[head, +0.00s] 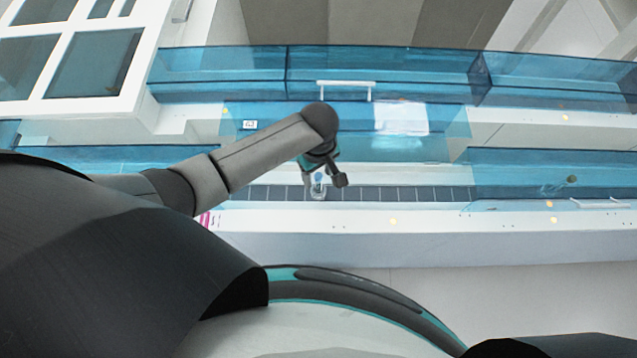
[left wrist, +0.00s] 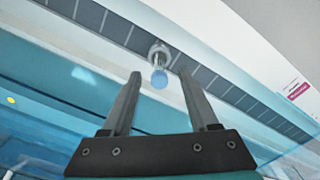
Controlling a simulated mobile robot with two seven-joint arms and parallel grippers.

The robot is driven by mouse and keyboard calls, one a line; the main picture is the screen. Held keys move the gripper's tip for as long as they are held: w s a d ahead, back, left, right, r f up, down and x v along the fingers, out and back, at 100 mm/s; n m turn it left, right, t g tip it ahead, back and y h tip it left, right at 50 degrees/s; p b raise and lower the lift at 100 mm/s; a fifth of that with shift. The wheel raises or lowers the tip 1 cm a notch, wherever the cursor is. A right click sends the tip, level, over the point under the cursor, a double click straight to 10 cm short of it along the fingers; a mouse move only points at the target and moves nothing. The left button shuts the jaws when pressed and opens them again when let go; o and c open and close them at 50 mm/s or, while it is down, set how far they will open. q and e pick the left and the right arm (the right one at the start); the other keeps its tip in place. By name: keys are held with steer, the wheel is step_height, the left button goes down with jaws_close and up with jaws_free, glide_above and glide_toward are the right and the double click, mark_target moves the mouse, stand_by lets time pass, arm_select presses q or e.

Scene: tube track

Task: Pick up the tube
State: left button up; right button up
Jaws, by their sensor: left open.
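The tube (left wrist: 159,77) has a blue cap and stands in a round pale holder (left wrist: 159,52) on the dark segmented track in the left wrist view. In the head view the tube (head: 318,179) shows small, partly crowded by my gripper. My left gripper (left wrist: 159,82) is open, with one finger to each side of the tube's cap in the picture. I cannot tell how far the fingertips are from the tube in depth. In the head view the left gripper (head: 324,178) is over the track at the tube. My right gripper is not in view.
The track (head: 410,193) runs left to right along a white ledge (head: 400,220). Blue transparent panels (head: 380,70) stand behind it, with a white handle (head: 345,84). Another blue cover (head: 540,170) spans the track at right. The track right of the tube looks empty.

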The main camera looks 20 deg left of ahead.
arm_select(q)
steer(key=shift+f, duration=0.6)
jaws_close()
